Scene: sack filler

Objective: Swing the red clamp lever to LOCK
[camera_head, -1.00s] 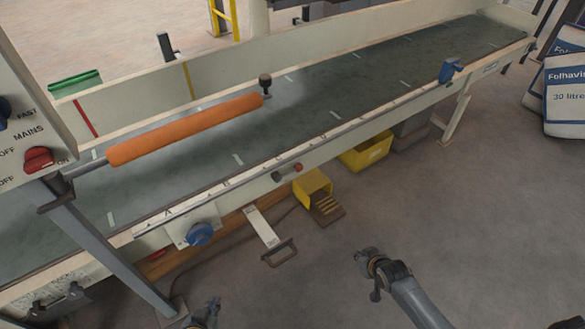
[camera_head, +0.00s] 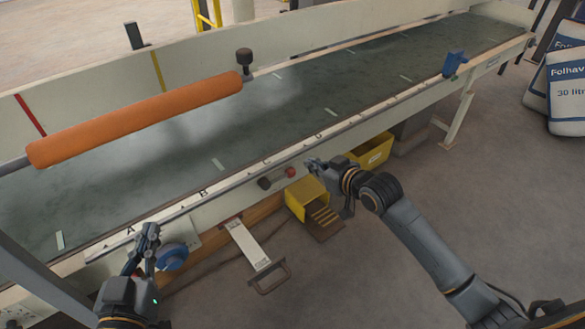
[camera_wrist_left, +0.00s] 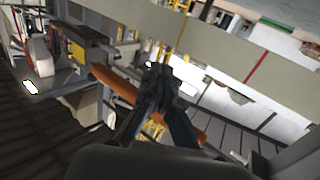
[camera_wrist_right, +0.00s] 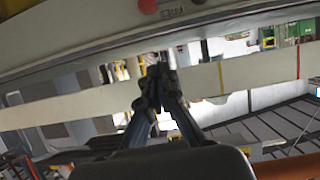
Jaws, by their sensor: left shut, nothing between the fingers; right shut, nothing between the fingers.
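The red ball end of the clamp lever (camera_head: 291,172) shows on the conveyor's near side rail, beside a dark round pivot (camera_head: 264,183). The red ball (camera_wrist_right: 148,5) also shows at the top edge of the right wrist view, near a label reading FREE; a LOCK mark is not readable. My right gripper (camera_head: 312,163) is shut and empty, just right of the red ball; I cannot tell whether they touch. My left gripper (camera_head: 149,231) is shut and empty, at the near rail by the blue knob (camera_head: 173,257).
An orange roller (camera_head: 135,120) spans the conveyor belt (camera_head: 300,98). A blue clamp (camera_head: 454,64) sits on the rail further right. Below the rail are a yellow pedal housing (camera_head: 305,199), a yellow bin (camera_head: 371,150) and a white handled bar (camera_head: 248,245).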

